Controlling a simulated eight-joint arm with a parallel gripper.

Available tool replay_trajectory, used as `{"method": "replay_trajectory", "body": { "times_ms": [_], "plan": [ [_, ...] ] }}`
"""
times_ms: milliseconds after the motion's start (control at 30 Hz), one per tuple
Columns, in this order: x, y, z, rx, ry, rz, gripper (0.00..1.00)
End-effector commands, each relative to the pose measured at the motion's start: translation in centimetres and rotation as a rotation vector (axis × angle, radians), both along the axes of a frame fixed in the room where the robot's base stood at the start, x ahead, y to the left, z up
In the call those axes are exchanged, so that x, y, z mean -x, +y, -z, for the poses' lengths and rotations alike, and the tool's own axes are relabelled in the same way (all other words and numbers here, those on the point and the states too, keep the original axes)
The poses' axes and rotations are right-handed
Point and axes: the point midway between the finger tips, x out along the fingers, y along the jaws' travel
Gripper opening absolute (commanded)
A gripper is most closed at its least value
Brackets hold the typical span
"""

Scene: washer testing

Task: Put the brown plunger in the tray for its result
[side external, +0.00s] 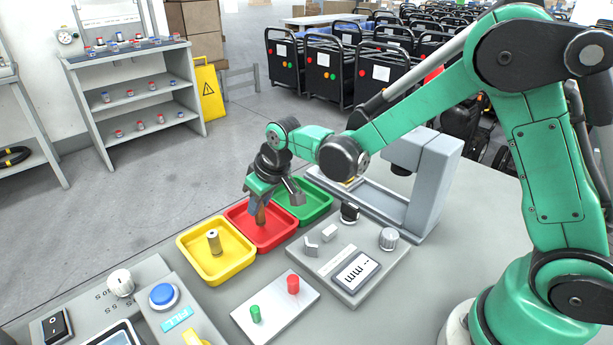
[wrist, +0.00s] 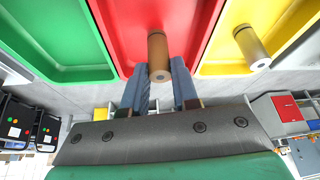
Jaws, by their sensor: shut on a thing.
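My gripper (side external: 258,203) points down over the red tray (side external: 281,236) and is shut on the brown plunger (side external: 261,216). In the wrist view the brown plunger (wrist: 157,48) stands between the two blue-grey fingers of my gripper (wrist: 160,76), with the red tray (wrist: 120,32) behind it. The plunger's lower part is within the red tray's outline; I cannot tell whether it touches the floor. The green tray (side external: 322,207) looks empty.
A gauge box (side external: 352,273) with a knob and a display showing "-- MM" stands right of the trays. A white plate (side external: 277,308) with a green and a red peg is in front. A grey machine (side external: 427,185) stands behind. A control panel (side external: 120,300) is at front left.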

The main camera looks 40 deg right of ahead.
Motion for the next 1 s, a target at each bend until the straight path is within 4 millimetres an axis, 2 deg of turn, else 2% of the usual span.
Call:
{"method": "replay_trajectory", "body": {
  "times_ms": [100,433,467,500,567,867,1000],
  "plan": [
    [0.02,0.00,0.68,0.000,0.000,0.000,0.00],
    [0.01,0.00,0.96,0.000,0.000,0.000,0.00],
    [0.02,0.00,0.95,0.000,0.000,0.000,0.30],
    [0.02,0.00,0.94,0.000,0.000,0.000,0.42],
    [0.02,0.00,0.93,0.000,0.000,0.000,0.56],
    [0.02,0.00,0.86,0.000,0.000,0.000,0.56],
    [0.22,-0.04,0.08,0.000,0.000,0.000,0.56]
  ]
}}
